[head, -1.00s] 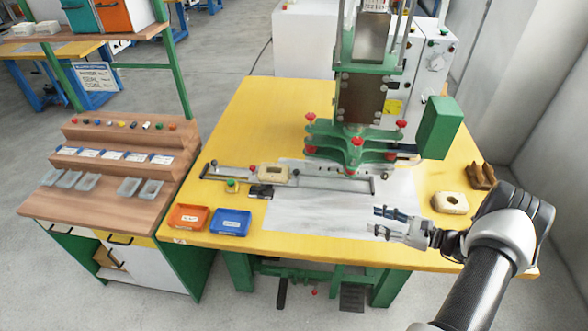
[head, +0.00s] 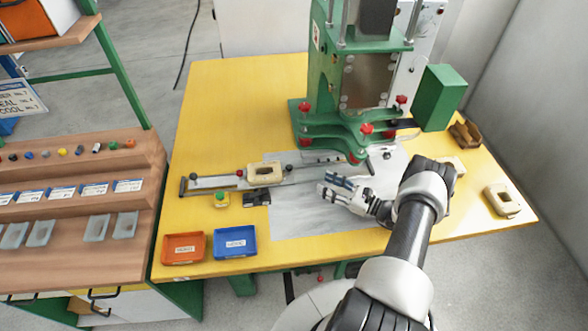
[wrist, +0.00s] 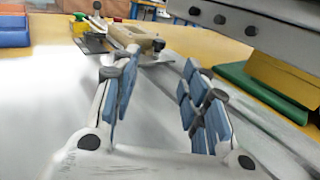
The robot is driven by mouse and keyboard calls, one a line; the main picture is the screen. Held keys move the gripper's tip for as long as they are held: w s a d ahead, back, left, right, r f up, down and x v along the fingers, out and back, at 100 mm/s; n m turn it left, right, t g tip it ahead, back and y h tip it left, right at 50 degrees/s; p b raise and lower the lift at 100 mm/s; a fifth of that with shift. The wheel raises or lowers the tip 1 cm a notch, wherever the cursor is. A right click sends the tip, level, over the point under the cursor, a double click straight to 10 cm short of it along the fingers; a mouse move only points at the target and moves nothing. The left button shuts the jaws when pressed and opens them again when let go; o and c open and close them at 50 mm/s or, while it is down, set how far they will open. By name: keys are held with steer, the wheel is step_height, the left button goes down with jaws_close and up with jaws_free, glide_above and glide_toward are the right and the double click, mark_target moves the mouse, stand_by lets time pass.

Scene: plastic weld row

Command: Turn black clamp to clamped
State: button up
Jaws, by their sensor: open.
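The black clamp (head: 257,198) appears as a small dark fixture at the front of the rail, beside the beige block (head: 264,172). In the wrist view the clamp (wrist: 93,42) is ahead, beyond the left finger; its lever position is too small to tell. My gripper (head: 328,188) is open and empty above the white sheet, to the right of the clamp and apart from it. Its blue-padded fingers (wrist: 160,85) stand spread in the wrist view, with the beige block (wrist: 135,38) beyond them.
The green press (head: 350,125) with red knobs stands behind my gripper. An orange bin (head: 184,250) and a blue bin (head: 236,241) sit at the front left. A yellow-green button box (head: 221,201) is left of the clamp. The white sheet (head: 300,215) is clear.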

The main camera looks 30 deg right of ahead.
mark_target(288, 168)
steer(key=b+x, duration=0.1)
steer(key=x, duration=1.2)
steer(key=shift+w+b, duration=0.1)
steer(key=shift+b, duration=0.2)
steer(key=shift+r, duration=0.1)
steer(key=shift+c, duration=0.2)
jaws_close()
